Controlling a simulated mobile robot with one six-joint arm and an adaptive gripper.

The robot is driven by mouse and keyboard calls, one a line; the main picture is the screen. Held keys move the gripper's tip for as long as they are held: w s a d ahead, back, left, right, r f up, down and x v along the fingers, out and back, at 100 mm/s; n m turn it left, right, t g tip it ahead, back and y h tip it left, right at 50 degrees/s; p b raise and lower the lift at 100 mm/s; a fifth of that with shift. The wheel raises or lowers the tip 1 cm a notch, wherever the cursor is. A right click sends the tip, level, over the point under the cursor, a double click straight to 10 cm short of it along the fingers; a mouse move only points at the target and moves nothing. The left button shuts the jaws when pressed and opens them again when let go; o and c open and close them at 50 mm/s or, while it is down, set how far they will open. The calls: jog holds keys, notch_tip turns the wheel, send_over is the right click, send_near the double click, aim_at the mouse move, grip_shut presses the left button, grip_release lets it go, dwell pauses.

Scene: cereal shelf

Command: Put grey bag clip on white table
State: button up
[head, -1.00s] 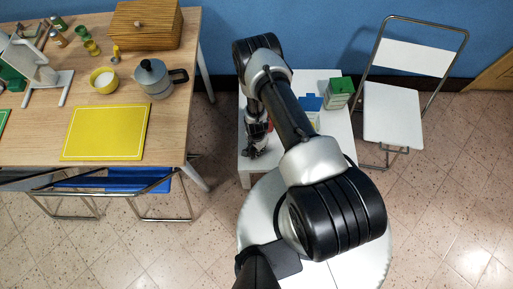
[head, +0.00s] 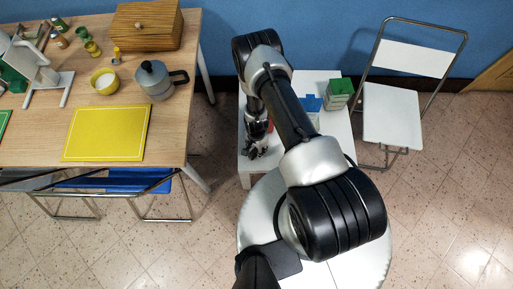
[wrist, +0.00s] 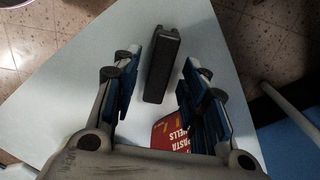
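The grey bag clip (wrist: 162,64), a long dark bar, is between the fingers of my gripper (wrist: 161,57) in the wrist view. The fingers are apart, with a gap on each side of the clip. The clip appears to rest on the white table (wrist: 80,95); exact contact is hard to tell. In the head view my gripper (head: 257,149) is low over the front left part of the white table (head: 336,126). The clip cannot be made out there.
A red pasta bag (wrist: 172,133) lies beside the clip, partly behind my gripper. A green-topped box stack (head: 340,92) and a blue item (head: 310,103) stand at the table's back right. A white folding chair (head: 391,115) is to the right, a wooden table (head: 175,120) left.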

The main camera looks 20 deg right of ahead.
jog(key=w+r+n+t+p, duration=0.1)
jog(key=w+r+p, duration=0.15)
jog(key=r, duration=0.95)
jog(key=w+r+n+p, duration=0.1)
jog(key=w+r, duration=0.3)
jog(key=r, duration=0.8)
notch_tip(320, 180, up, 36)
jog(key=n+t, duration=0.2)
jog(key=n, duration=0.5)
send_over(256, 149)
jog(key=s+r+n+t, duration=0.1)
jog(key=s+r+n, duration=0.2)
jog(key=s+r, duration=0.4)
jog(key=s, duration=0.8)
jog(key=shift+d+n+t, duration=0.15)
jog(key=shift+n+t, duration=0.15)
